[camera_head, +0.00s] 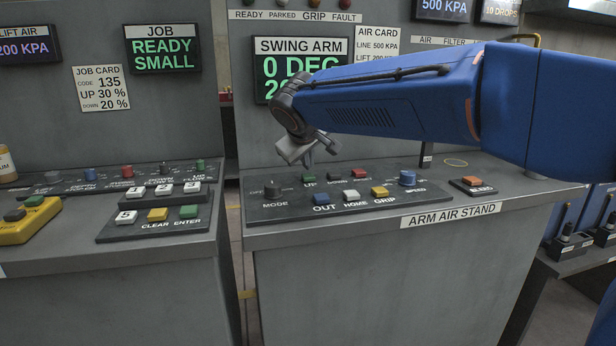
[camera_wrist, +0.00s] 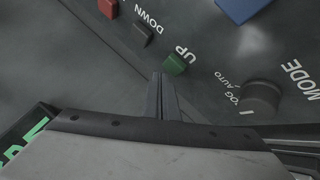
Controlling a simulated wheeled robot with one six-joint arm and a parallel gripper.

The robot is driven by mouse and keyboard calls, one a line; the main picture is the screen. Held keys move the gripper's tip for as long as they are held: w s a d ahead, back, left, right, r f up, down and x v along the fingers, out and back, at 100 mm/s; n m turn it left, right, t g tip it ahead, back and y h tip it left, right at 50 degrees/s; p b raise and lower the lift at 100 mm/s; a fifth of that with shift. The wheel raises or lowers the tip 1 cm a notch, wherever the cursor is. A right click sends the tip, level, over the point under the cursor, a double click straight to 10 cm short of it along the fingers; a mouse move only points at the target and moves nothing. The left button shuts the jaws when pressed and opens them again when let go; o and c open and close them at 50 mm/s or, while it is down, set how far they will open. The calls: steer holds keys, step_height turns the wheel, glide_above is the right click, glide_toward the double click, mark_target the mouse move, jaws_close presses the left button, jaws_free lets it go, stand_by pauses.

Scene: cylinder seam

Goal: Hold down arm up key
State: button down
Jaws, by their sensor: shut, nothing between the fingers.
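The green UP key (camera_head: 309,179) sits at the back left of the arm air stand's sloped panel (camera_head: 268,212). In the wrist view the green key (camera_wrist: 175,64) is beside its UP label. My gripper (camera_head: 308,163) points down just above this key, its fingers together and empty. In the wrist view the closed fingertips (camera_wrist: 160,80) are close to the green key, a little off to its left. A small gap appears to separate them, but contact is hard to judge. The SWING ARM screen (camera_head: 299,69) reads 0 DEG; its lower line is partly hidden by my arm.
The dark DOWN key (camera_wrist: 143,33) and a red key (camera_wrist: 107,8) are in the same row. The MODE knob (camera_wrist: 262,96) stands to the side. A blue OUT key (camera_head: 321,198) and a blue SPEED knob (camera_head: 407,178) are on the same panel.

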steer(key=shift+f, duration=0.1)
steer(key=shift+f, duration=0.35)
steer(key=shift+f, duration=0.45)
stand_by(4.4)
steer(key=shift+r, duration=0.1)
stand_by(1.8)
steer(key=shift+r, duration=0.8)
steer(key=shift+r, duration=0.1)
